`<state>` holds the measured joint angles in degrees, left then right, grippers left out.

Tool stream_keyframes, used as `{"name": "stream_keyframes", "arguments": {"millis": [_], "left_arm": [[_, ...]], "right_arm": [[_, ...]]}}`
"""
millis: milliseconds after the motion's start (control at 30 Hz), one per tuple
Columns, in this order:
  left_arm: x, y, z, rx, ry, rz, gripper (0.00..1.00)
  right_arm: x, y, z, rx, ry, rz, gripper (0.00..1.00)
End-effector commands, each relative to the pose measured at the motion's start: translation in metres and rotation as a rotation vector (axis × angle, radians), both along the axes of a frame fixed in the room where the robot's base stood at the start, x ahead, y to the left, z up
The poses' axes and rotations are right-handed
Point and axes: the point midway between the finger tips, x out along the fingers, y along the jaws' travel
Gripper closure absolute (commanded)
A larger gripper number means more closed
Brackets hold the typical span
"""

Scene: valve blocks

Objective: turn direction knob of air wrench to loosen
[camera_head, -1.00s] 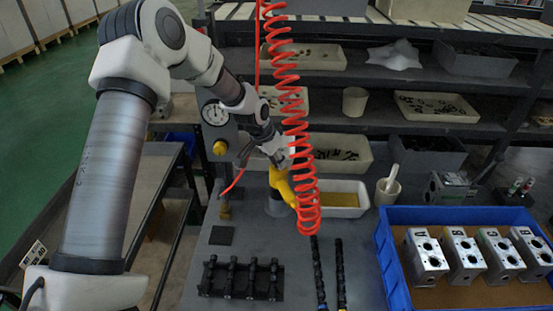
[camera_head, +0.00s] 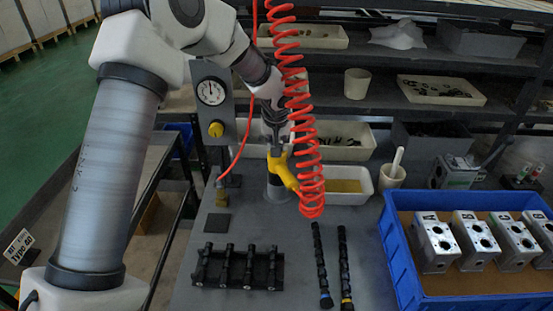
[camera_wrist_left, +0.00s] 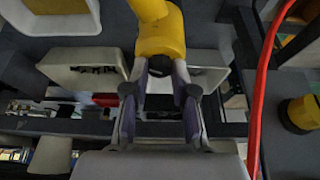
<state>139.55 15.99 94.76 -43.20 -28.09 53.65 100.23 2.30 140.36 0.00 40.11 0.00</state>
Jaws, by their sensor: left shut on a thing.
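The yellow air wrench (camera_head: 285,172) stands in its round grey holder (camera_head: 277,190) on the bench, with its handle slanting down to the right and joined to the red coiled hose (camera_head: 307,160). My left gripper (camera_head: 277,148) reaches down to the wrench's far end from above. In the left wrist view, the yellow wrench body (camera_wrist_left: 161,35) comes in from the top. My left gripper's two fingers (camera_wrist_left: 161,90) sit on either side of its dark end knob (camera_wrist_left: 160,72) and are shut on it. The knob's setting cannot be read. My right gripper is not in view.
A panel with a pressure gauge (camera_head: 211,92) and yellow knob (camera_head: 216,129) stands left of the wrench. A black rack (camera_head: 238,268) and two dark rods lie in front. A blue crate (camera_head: 402,262) with metal valve blocks is at right. Shelves stand behind.

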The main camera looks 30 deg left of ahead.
Motion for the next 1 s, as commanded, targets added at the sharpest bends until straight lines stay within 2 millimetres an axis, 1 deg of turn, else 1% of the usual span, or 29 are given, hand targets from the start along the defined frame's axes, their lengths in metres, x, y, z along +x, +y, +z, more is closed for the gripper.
{"name": "stream_keyframes", "arguments": {"millis": [33, 200, 300, 500, 700, 1000], "left_arm": [[0.002, -0.001, -0.009, 0.003, -0.004, 0.041, 1.0], [0.002, -0.002, -0.006, 0.001, -0.003, 0.204, 1.0], [0.003, -0.003, -0.005, 0.0, -0.002, 0.299, 1.0], [0.004, -0.004, -0.002, 0.0, -0.001, 0.485, 1.0], [0.005, -0.004, 0.0, -0.001, -0.001, 0.641, 1.0], [0.006, -0.005, 0.0, -0.002, -0.001, 0.781, 1.0]], "right_arm": [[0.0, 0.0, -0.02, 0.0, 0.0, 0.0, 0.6], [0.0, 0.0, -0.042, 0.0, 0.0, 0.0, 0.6], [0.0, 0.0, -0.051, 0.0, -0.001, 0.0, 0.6], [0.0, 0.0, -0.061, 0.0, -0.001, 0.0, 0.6], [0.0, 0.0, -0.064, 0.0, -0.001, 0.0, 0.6], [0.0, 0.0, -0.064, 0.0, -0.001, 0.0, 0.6]]}}
